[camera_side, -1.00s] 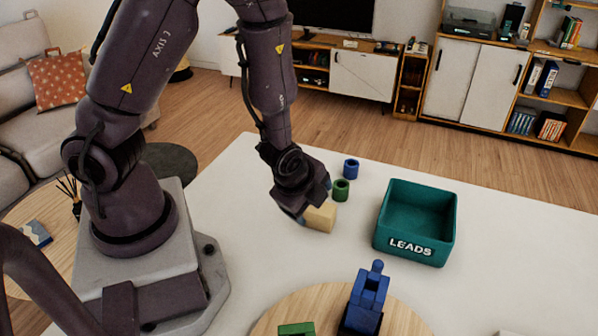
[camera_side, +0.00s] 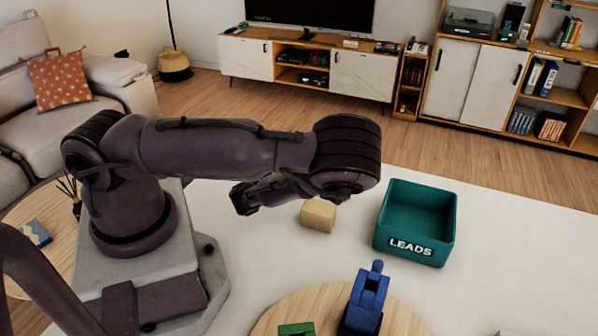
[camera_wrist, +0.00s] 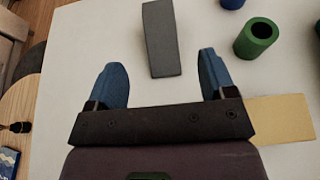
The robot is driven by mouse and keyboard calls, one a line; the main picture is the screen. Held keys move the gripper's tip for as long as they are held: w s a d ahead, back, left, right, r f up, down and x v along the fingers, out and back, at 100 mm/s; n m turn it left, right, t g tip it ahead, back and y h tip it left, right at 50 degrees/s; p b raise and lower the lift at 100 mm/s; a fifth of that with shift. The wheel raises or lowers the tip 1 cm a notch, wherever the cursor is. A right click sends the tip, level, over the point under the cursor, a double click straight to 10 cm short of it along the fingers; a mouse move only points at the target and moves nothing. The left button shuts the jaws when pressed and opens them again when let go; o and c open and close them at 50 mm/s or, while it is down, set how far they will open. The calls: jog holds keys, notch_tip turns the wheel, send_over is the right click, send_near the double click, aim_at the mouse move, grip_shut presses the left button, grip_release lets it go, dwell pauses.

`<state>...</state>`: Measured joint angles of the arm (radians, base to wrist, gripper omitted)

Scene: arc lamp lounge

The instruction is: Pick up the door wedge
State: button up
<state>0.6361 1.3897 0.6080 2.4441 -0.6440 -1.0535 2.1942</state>
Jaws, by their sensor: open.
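The door wedge appears to be the grey tapered piece (camera_wrist: 160,35) lying on the white table in the wrist view. Its near end reaches toward the gap between my fingertips. My gripper (camera_wrist: 161,62) is open, with its two blue fingers spread to either side of that near end and nothing held. The height of the fingers above the table is hard to tell. In the side view, my arm hides the wedge and the fingers.
A pale yellow block (camera_side: 318,215) stands right of my gripper and shows in the wrist view (camera_wrist: 285,120). A green hollow cylinder (camera_wrist: 257,38) and a blue one (camera_wrist: 232,3) lie beyond. A teal LEADS box (camera_side: 443,228) and a blue object (camera_side: 369,295) are farther right.

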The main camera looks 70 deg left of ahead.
jog(key=x, duration=0.9)
jog(key=c, duration=1)
